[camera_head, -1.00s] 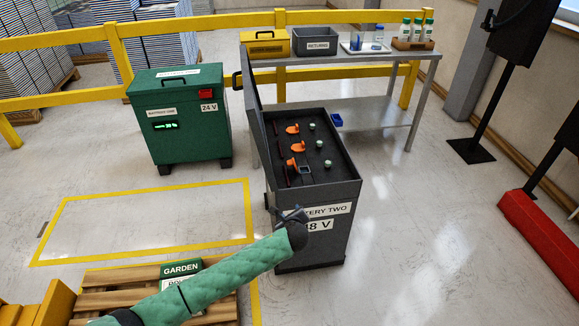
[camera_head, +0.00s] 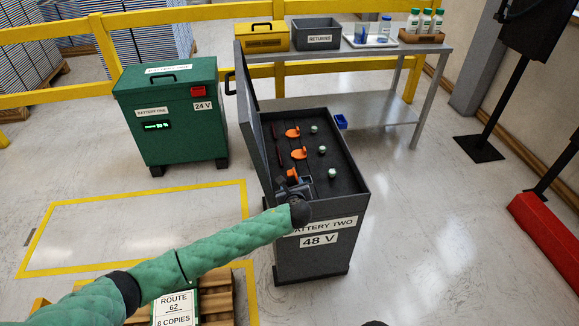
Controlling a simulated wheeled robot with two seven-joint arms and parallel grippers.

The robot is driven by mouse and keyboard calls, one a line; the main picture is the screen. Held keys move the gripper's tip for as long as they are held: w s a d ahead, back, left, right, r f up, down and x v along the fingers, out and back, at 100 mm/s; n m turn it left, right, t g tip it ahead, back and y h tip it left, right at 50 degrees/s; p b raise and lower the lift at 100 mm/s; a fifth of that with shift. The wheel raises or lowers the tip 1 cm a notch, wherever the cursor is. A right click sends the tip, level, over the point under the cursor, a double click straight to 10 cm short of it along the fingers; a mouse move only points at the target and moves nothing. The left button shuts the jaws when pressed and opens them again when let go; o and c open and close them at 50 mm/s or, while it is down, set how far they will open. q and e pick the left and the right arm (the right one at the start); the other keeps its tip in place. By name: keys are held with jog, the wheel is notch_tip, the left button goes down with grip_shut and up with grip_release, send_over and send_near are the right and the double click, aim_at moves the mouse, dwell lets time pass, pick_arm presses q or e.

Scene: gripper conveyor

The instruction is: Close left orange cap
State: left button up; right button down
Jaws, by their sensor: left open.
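The grey battery box (camera_head: 317,256) labelled BATTERY TWO 48 V stands with its lid (camera_head: 250,108) raised on the left. Inside are three orange caps in a row: a far one (camera_head: 293,133), a middle one (camera_head: 299,153) and a near one (camera_head: 292,173). Pale green round terminals (camera_head: 322,149) sit to their right, apart from them. My left gripper (camera_head: 294,184) is open at the near end of the box, beside the near cap, which it partly hides. I cannot tell whether it touches that cap.
The raised lid walls off the box's left side. A green battery cabinet (camera_head: 175,118) stands to the left. Behind is a metal table (camera_head: 346,57) with a grey RETURNS bin (camera_head: 316,35). A pallet (camera_head: 218,308) lies at the front.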

aim_at(290, 173)
pick_arm(q)
jog(key=shift+w+f, duration=0.15)
jog(key=shift+w, duration=0.35)
jog(key=shift+w+a, duration=0.1)
jog(key=shift+w, duration=0.6)
jog(key=p+x, duration=0.1)
jog(key=x, duration=0.3)
jog(key=shift+w+f, duration=0.2)
jog(key=shift+w, duration=0.15)
jog(key=shift+w+a+f, duration=0.1)
jog(key=shift+w+f, duration=0.05)
jog(key=shift+w, duration=0.3)
jog(key=shift+f, duration=0.1)
pick_arm(e)
notch_tip(290, 173, down, 6)
jog(key=w, duration=0.1)
jog(key=shift+w, duration=0.3)
jog(key=shift+r, duration=0.15)
pick_arm(q)
jog(key=shift+c, duration=0.5)
